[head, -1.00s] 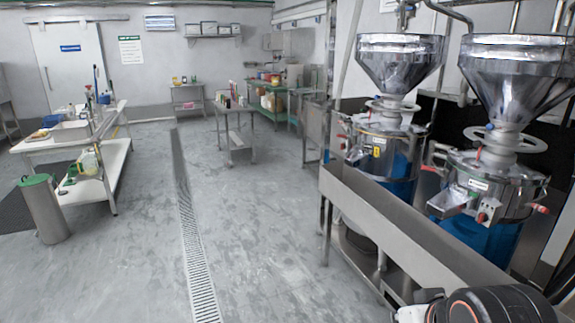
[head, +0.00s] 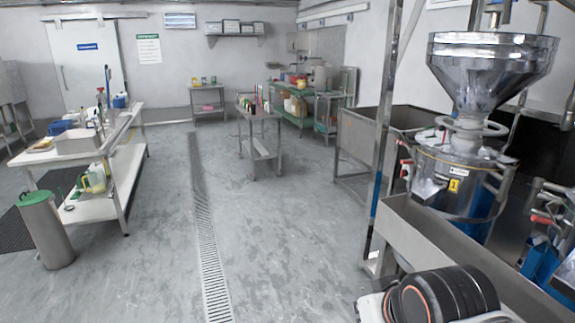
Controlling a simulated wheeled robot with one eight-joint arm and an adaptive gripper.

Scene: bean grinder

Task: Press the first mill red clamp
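The first mill stands at the right in the head view: a steel drum (head: 440,170) with a yellow label marked 1 (head: 455,186), under a wide steel hopper (head: 487,75). A small red clamp (head: 405,163) shows on the drum's left side, too small to make out in detail. A second mill (head: 550,232) is cut off by the right edge, with red parts on its side. A dark link of my arm shows at the bottom right. My gripper is not in view.
A long steel trough (head: 415,222) runs in front of the mills. A steel post (head: 388,130) stands at its far end. A steel table (head: 258,108) and a white bench (head: 122,170) stand farther off. The grey floor around the drain (head: 205,230) is clear.

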